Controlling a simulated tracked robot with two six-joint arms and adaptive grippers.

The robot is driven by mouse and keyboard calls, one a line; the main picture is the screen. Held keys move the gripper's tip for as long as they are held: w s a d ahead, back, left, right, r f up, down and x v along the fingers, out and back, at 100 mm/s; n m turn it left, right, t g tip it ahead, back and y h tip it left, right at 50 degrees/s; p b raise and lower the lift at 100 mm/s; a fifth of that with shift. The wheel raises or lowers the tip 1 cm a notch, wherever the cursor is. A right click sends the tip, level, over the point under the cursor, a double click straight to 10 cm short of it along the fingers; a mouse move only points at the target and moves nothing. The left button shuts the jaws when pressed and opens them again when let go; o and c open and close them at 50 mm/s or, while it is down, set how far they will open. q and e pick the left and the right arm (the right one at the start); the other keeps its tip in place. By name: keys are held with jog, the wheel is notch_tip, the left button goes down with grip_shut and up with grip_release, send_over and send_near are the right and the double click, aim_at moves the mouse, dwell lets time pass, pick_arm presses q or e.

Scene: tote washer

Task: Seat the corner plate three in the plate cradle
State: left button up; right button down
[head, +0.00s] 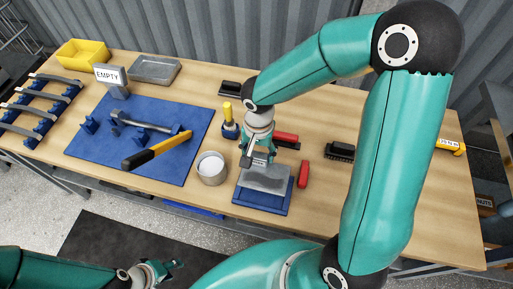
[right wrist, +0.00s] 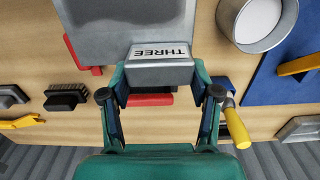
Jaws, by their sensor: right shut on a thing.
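The corner plate three (head: 266,178) is a grey metal plate over a blue base at the middle front of the table. Its upright flange reads "THREE" in the right wrist view (right wrist: 160,52). My right gripper (head: 260,158) is shut on this flange, and its fingers (right wrist: 160,80) also show in the right wrist view. The blue base, seemingly the plate cradle (head: 262,204), shows around the plate's near edge; the plate hides the rest. I cannot tell whether plate and base touch. My left gripper (head: 165,271) is low at the front, off the table; its jaws are too small to read.
A white-topped cup (head: 211,170) stands just left of the base, and a red block (head: 303,174) lies just right. A yellow-handled tool stands in a blue holder (head: 230,131) behind. A blue mat (head: 95,155) with a hammer lies left. Brushes lie right.

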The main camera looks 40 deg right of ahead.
jog(key=shift+w+a+f+b, duration=0.1)
jog(key=shift+w+b, duration=0.1)
jog(key=shift+b, duration=0.15)
jog(key=shift+s+f+b, duration=0.1)
jog(key=shift+f+b, duration=0.3)
jog(key=shift+b, duration=0.1)
notch_tip(320, 180, down, 6)
jog(key=b, duration=0.6)
jog(key=shift+b, duration=0.3)
jog(key=shift+f+b, duration=0.45)
jog(key=shift+b, duration=0.25)
jog(key=shift+f+b, duration=0.6)
jog(key=shift+b, duration=0.2)
